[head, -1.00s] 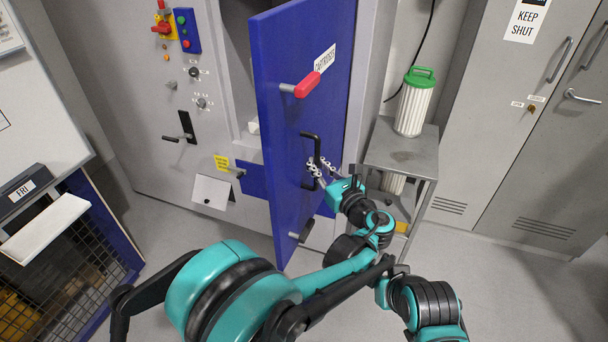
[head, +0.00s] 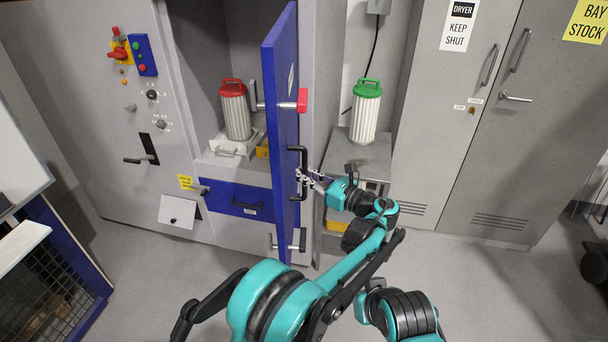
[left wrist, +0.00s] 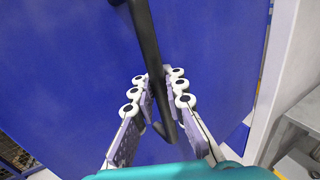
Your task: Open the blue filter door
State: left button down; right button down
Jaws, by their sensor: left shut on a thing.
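The blue filter door (head: 284,100) stands swung out from the grey cabinet and shows nearly edge-on in the head view. It has a black bar handle (head: 303,160) and a red-tipped lever (head: 301,101) on its outer face. My left gripper (head: 309,178) is shut on the black handle. In the left wrist view the fingers (left wrist: 158,90) lie on both sides of the handle (left wrist: 151,50), in front of the blue door face (left wrist: 70,60). My right gripper is not in view.
A red-topped filter (head: 235,112) stands inside the open cabinet. A green-topped filter (head: 365,112) stands on a grey metal stand (head: 345,160) right of the door. Grey lockers (head: 440,130) line the right.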

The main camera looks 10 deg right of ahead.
pick_arm(q)
jog(key=shift+s+f, duration=0.15)
jog(key=c, duration=1.5)
grip_release()
jog(key=shift+c, duration=0.2)
jog(key=shift+s, duration=0.15)
jog(key=shift+r, duration=0.2)
send_near(288, 139)
jog(key=x, duration=0.5)
jog(key=shift+d+f, duration=0.1)
